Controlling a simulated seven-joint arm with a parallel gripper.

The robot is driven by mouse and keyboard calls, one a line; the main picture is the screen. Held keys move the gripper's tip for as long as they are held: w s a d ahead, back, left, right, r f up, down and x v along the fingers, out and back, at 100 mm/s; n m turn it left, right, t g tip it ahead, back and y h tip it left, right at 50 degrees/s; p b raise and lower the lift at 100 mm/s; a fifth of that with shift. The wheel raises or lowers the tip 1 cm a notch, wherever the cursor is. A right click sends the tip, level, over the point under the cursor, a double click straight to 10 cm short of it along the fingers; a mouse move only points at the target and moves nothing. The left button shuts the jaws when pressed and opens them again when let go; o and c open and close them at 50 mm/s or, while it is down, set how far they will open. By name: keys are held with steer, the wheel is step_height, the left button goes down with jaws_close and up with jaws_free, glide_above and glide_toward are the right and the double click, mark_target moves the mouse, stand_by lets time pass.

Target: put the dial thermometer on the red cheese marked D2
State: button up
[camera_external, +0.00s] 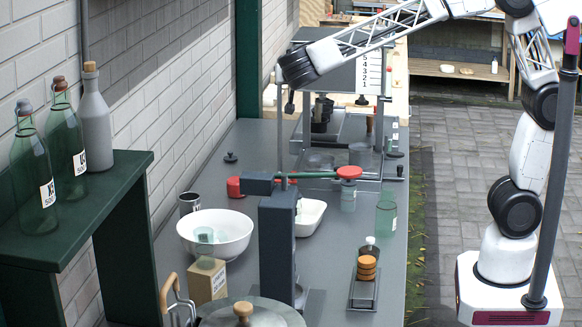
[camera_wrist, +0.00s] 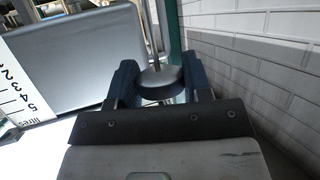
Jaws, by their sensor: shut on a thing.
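My gripper (camera_wrist: 158,92) is shut on a grey round disc with a thin stem, which looks like the dial thermometer (camera_wrist: 160,76), in the wrist view. Its face and reading do not show. In the external view the end of my arm is high at the upper middle, above the grey bench, and the thermometer is hard to make out there. A low red round piece (camera_external: 235,187), perhaps a red cheese, lies on the bench near the wall, below my gripper. More red shows partly hidden behind the grey post. I cannot read a D2 mark on any of them.
A grey post (camera_external: 277,245) with a green lever (camera_external: 315,175) and red knob stands mid-bench. A white bowl (camera_external: 215,233), a white tray (camera_external: 310,216) and a green glass (camera_external: 386,218) stand around it. Bottles (camera_external: 33,175) stand on the green shelf (camera_external: 110,185) at left.

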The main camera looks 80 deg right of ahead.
step_height(320, 180, down, 17)
stand_by(0.4)
steer(key=shift+w+r, duration=0.1)
steer(key=w+d+f, duration=0.1)
steer(key=w, duration=1.4)
steer(key=shift+w+f, duration=0.2)
steer(key=shift+w, duration=0.2)
steer(key=shift+d, duration=0.1)
steer(key=shift+f, duration=0.1)
steer(key=shift+f, duration=1.65)
steer(key=shift+f, duration=0.15)
